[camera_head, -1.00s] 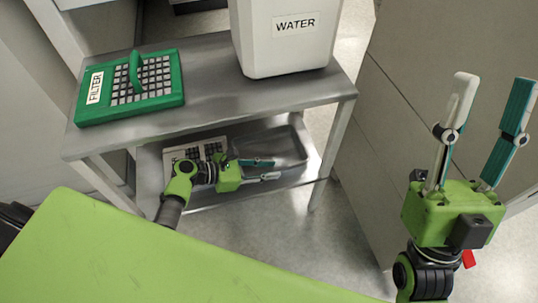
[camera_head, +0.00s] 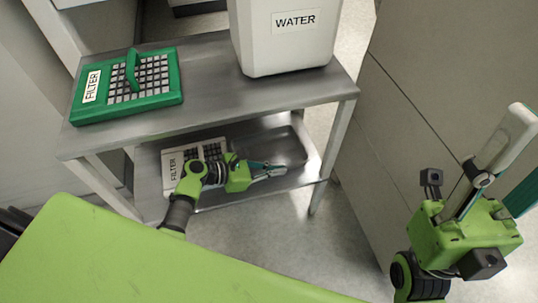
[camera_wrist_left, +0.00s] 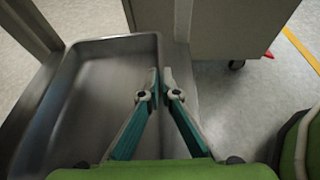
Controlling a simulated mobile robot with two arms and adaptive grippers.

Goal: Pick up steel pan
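The steel pan (camera_head: 285,145) is a shallow grey rectangular tray on the lower shelf, at its right part in the head view. In the left wrist view the pan (camera_wrist_left: 95,75) fills the left side. My left gripper (camera_head: 284,171) reaches over the pan's front edge. In the wrist view the left gripper's fingers (camera_wrist_left: 160,78) have come together on the pan's near wall, one finger inside and one outside. The contact itself is small and partly hidden by the fingertips.
A green-framed filter (camera_head: 128,88) and a white water container (camera_head: 290,35) stand on the cart's top shelf (camera_head: 210,90). A white filter (camera_head: 172,170) lies on the lower shelf, left of the pan. Grey cabinets (camera_head: 430,110) stand at the right. The floor before them is clear.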

